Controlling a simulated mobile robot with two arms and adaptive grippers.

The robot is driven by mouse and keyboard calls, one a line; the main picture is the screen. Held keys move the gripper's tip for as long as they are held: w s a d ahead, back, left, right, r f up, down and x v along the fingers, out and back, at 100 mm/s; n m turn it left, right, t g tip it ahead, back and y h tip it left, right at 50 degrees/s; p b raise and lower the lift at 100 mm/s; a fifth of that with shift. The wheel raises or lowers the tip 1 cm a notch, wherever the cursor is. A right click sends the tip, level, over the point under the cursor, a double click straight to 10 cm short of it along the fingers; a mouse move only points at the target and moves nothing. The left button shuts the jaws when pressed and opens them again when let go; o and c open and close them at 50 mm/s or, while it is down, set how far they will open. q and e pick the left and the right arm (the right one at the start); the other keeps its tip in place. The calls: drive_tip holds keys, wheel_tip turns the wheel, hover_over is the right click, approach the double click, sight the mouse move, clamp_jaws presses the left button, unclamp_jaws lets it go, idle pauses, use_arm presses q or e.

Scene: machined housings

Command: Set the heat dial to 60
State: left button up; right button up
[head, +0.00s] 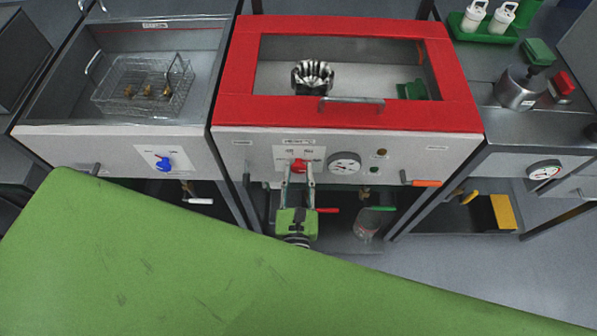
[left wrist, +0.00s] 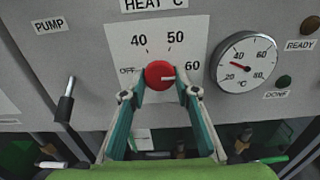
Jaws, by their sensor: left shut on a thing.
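The red heat dial (head: 299,166) sits on the front panel of the red-framed tank. It also shows in the left wrist view (left wrist: 159,73), on a white plate marked OFF, 40, 50 and 60. Its white mark points to the right, toward the 60 side. My left gripper (head: 299,173) is shut on the dial, with one fingertip on each side in the left wrist view (left wrist: 159,92). My right gripper is in neither view.
A gauge (head: 344,163) sits right of the dial, with an orange-handled lever (head: 420,182) farther right. A PUMP lever (left wrist: 66,101) stands to the left. Another tank with a blue knob (head: 163,163) is at left. A green surface (head: 150,260) fills the foreground.

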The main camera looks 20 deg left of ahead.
use_arm(q)
drive_tip(key=shift+f, duration=0.1)
drive_tip(key=o, duration=1.1)
drive_tip(key=shift+c, duration=0.2)
drive_tip(key=shift+s, duration=0.1)
drive_tip(key=v, duration=1.2)
